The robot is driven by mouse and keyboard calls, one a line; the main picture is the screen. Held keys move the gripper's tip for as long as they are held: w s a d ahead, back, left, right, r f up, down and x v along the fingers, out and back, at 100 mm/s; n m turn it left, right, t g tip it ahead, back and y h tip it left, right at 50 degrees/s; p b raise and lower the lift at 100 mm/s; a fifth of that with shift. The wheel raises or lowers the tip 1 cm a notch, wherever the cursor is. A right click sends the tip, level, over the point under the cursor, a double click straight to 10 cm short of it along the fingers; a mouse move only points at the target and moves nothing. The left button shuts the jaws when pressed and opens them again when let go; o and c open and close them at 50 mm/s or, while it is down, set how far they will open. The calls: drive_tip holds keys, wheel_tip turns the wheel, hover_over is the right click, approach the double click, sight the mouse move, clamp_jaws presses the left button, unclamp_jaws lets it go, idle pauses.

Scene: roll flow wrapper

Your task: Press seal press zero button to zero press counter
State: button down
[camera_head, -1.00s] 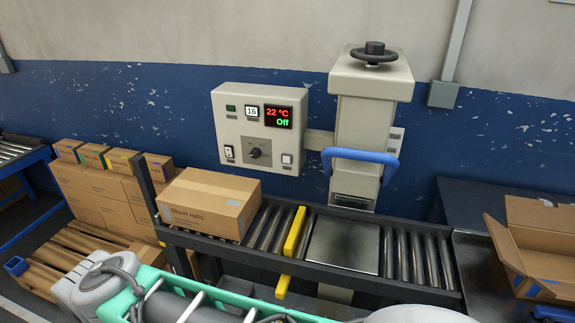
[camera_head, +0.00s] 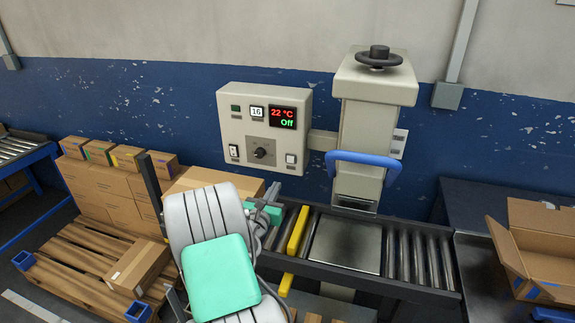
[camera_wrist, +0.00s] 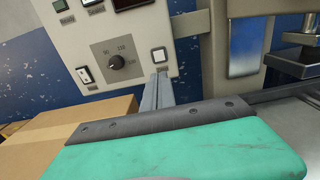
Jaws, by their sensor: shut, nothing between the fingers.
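The grey control panel (camera_head: 264,132) is on the column's left, with a counter window (camera_head: 257,112) reading 16 and a display (camera_head: 282,117) reading 22 °C and Off. A white square push button (camera_head: 291,158) sits at the panel's lower right; it also shows in the wrist view (camera_wrist: 159,55). Labels are too small to read, so I cannot tell which is the zero button. My gripper (camera_head: 276,188) is shut and empty, below the panel. In the wrist view its fingertips (camera_wrist: 161,76) point up just below the white button, apparently apart from it.
A rotary dial (camera_head: 264,153) and a rocker switch (camera_head: 234,152) sit left of the white button. The press column (camera_head: 372,125) with a blue handle (camera_head: 362,157) stands right.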

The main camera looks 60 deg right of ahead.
drive_tip(key=p, duration=0.3)
approach(289, 160)
drive_tip(key=d, duration=0.7)
drive_tip(key=shift+w, duration=0.35)
drive_tip(key=shift+a, duration=0.1)
drive_tip(key=shift+w, duration=0.1)
